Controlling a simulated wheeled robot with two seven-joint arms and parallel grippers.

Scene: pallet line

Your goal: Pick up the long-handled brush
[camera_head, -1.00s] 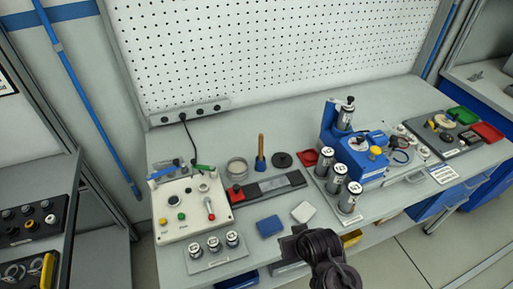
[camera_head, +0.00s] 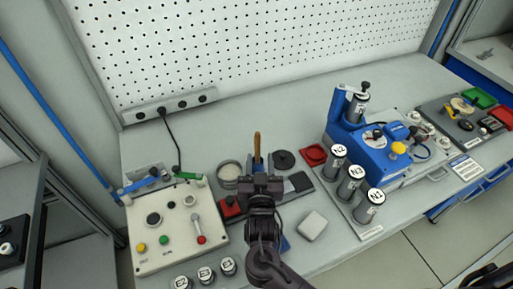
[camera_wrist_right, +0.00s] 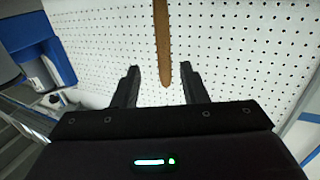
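The long-handled brush (camera_head: 257,148) stands upright on the bench, its brown wooden handle rising just beyond my right gripper. Its lower part is mostly hidden behind the gripper in the head view. In the right wrist view the brown handle (camera_wrist_right: 162,40) comes down from the top edge, and its end shows in the gap between the two fingers. My right gripper (camera_head: 260,183) is open, with its fingers (camera_wrist_right: 161,75) apart. I see no contact with the handle. My left gripper is not in view.
A round tin (camera_head: 229,172) and a dark disc (camera_head: 284,160) flank the brush. A control box (camera_head: 170,226) is at left. Labelled cylinders (camera_head: 356,178) and a blue machine (camera_head: 372,142) are at right. The pegboard (camera_head: 250,45) is behind; the bench between is clear.

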